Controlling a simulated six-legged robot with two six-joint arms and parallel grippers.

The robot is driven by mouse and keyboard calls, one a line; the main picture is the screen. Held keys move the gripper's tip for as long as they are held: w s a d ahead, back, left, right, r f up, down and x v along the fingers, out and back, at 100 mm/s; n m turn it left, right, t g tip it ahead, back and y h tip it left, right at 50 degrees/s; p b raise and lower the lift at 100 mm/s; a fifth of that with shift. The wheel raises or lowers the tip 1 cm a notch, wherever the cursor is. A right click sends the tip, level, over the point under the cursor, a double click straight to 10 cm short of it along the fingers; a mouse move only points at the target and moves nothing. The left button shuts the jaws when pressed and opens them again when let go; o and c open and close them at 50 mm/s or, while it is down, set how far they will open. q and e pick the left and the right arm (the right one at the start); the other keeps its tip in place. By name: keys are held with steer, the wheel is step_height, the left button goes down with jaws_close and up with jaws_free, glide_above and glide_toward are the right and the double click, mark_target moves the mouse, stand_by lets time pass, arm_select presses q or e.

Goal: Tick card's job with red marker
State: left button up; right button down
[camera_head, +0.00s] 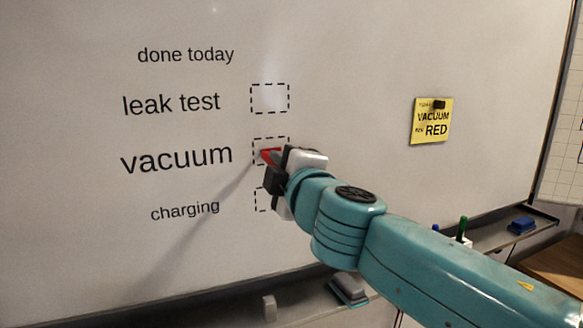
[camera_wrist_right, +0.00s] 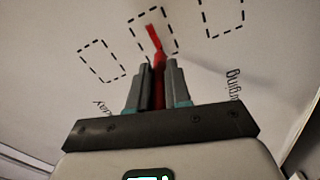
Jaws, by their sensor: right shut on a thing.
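The yellow card (camera_head: 431,121) on the whiteboard reads "VACUUM" and "RED"; a dark clip or magnet covers its top. The word "vacuum" (camera_head: 176,159) has a dashed box (camera_head: 254,152) to its right. My right gripper (camera_head: 273,172) is at that box, shut on the red marker (camera_wrist_right: 159,80). The marker points at the board inside the middle box, which also shows in the wrist view (camera_wrist_right: 133,30). A bent red shape (camera_wrist_right: 153,38) lies in that box beyond the fingers; I cannot tell how much is ink. My left gripper is not in view.
The "leak test" box (camera_head: 269,98) above is empty. My gripper partly covers the "charging" box (camera_head: 257,199) below. The tray under the board holds a grey eraser (camera_head: 348,290), a green-capped marker (camera_head: 462,228) and a blue object (camera_head: 522,225).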

steer(key=shift+s+a, duration=0.25)
steer(key=shift+a, duration=0.45)
steer(key=shift+d, duration=0.1)
steer(key=b+v, duration=0.2)
steer(key=v, duration=0.4)
steer(key=shift+b, duration=0.3)
steer(key=v, duration=0.3)
steer(key=shift+b, duration=0.4)
